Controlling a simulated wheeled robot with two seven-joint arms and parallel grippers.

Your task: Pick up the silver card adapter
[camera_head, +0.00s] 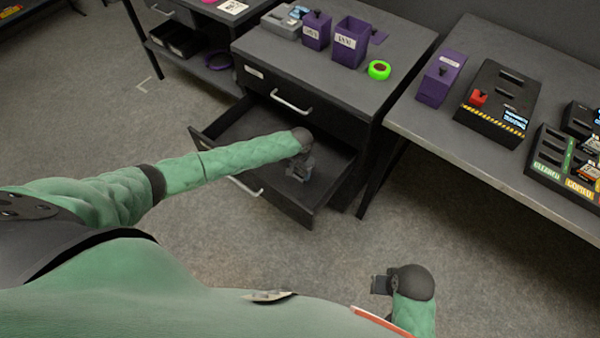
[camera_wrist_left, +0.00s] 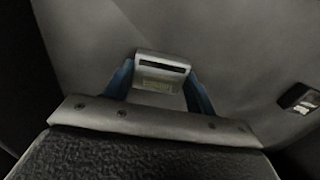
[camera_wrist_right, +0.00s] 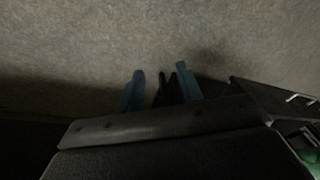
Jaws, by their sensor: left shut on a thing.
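The silver card adapter (camera_wrist_left: 160,75) is a small light-grey block with a dark slot and faint lettering. In the left wrist view it sits between the two blue fingers of my left gripper (camera_wrist_left: 159,88), which is shut on it. In the head view my left gripper (camera_head: 299,172) reaches down into the open drawer (camera_head: 240,128); the adapter cannot be made out there. My right gripper (camera_wrist_right: 160,84) has its blue fingers apart over the floor, with dark narrow shapes between or beyond them. It also shows at the lower right of the head view (camera_head: 378,285).
A small black item with a white label (camera_wrist_left: 298,97) lies in the drawer to the right. The cabinet top (camera_head: 290,65) holds purple boxes (camera_head: 350,42) and a green ring (camera_head: 379,70). A table (camera_head: 440,120) at the right carries black panels (camera_head: 500,100).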

